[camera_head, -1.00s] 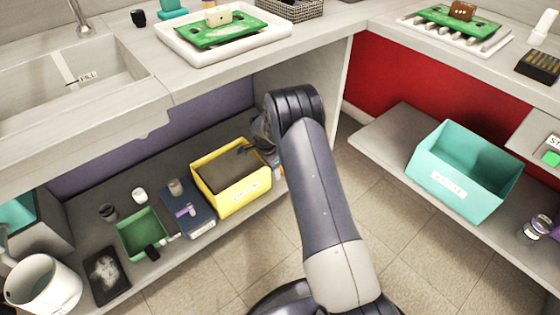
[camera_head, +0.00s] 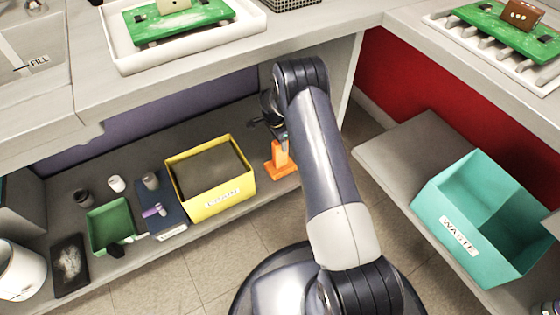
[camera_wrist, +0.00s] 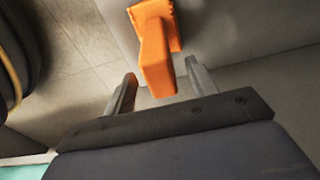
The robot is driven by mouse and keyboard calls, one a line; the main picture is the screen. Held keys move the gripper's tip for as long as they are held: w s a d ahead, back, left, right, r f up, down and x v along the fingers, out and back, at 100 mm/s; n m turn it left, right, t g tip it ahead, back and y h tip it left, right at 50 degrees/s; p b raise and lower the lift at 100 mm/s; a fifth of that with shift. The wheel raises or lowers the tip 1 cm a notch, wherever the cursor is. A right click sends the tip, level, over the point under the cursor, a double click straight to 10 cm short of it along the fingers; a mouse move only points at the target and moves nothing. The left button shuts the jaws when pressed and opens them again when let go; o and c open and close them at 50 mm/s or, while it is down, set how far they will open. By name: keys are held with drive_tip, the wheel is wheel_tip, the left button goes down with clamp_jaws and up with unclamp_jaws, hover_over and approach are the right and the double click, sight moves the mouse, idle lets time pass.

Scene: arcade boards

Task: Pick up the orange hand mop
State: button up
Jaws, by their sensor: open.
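The orange hand mop (camera_head: 279,166) stands on the lower shelf, just right of the yellow bin. Its flat base rests on the shelf and its upper part is partly hidden by my arm in the head view. In the wrist view the orange hand mop (camera_wrist: 157,55) shows its block-like handle pointing toward my gripper. My gripper (camera_wrist: 158,82) is open, with one finger on each side of the handle's end. I cannot tell whether either finger touches it. In the head view my gripper (camera_head: 277,125) is mostly hidden behind my arm, above the mop.
The yellow bin (camera_head: 228,203) stands close left of the mop. A green dustpan-like tray (camera_head: 100,238), small containers and a white bucket (camera_head: 20,270) are further left. The counter (camera_head: 100,90) overhangs the shelf. A teal WASTE bin (camera_head: 435,205) is on the right.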

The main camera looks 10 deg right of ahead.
sight(280, 156)
drive_tip(key=f, duration=0.1)
drive_tip(key=f+b, duration=0.1)
drive_tip(key=f, duration=0.2)
drive_tip(key=shift+d+f, duration=0.3)
drive_tip(key=shift+c, duration=0.5)
drive_tip(key=c, duration=1)
drive_tip(key=shift+o, duration=0.2)
